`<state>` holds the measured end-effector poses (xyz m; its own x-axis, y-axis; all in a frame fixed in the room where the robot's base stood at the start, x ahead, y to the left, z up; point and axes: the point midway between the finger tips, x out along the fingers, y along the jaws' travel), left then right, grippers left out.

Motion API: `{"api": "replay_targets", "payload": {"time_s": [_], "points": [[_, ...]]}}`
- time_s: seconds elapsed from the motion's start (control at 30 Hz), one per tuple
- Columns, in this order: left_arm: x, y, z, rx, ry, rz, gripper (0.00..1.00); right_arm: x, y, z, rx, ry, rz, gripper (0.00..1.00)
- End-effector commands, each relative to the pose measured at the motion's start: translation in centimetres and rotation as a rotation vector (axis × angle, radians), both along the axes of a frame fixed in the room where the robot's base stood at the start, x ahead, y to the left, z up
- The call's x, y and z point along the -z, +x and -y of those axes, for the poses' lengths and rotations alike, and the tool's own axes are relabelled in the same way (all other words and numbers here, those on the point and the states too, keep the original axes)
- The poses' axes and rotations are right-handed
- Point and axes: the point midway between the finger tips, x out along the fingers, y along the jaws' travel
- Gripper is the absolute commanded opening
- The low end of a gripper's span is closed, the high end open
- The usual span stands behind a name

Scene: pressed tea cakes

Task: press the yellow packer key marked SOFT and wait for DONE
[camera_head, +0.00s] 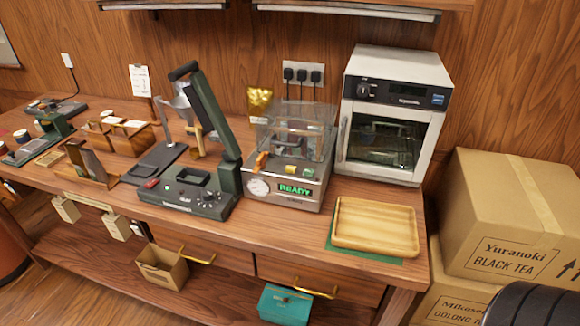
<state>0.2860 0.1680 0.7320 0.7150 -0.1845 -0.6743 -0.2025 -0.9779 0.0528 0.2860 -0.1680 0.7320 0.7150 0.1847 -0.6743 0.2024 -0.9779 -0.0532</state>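The packer (284,200) stands on the wooden counter, right of the dark green press. Its front display (295,190) reads READY in green. A small yellow key (292,170) sits above the display, with a green key (308,172) to its right. Their markings are too small to read. A clear cover (297,130) encloses the chamber behind the keys. A round gauge (258,187) and an orange handle (261,161) are at its left. Neither of my grippers is in view.
A white oven (398,72) stands right of the packer. A wooden tray (376,209) on a green mat lies at the counter's right front. A dark green press (183,198) is close on the left. Cardboard boxes (500,245) are stacked to the right of the counter.

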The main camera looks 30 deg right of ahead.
Motion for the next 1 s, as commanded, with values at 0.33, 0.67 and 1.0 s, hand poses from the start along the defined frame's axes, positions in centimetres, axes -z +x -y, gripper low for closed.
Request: {"api": "replay_targets", "payload": {"time_s": [0.33, 0.67, 1.0], "points": [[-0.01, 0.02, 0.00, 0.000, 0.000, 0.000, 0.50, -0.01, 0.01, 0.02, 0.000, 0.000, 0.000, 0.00], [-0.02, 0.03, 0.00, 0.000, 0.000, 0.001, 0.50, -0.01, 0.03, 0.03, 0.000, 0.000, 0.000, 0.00], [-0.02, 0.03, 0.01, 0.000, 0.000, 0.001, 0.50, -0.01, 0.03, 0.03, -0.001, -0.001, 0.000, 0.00]]}}
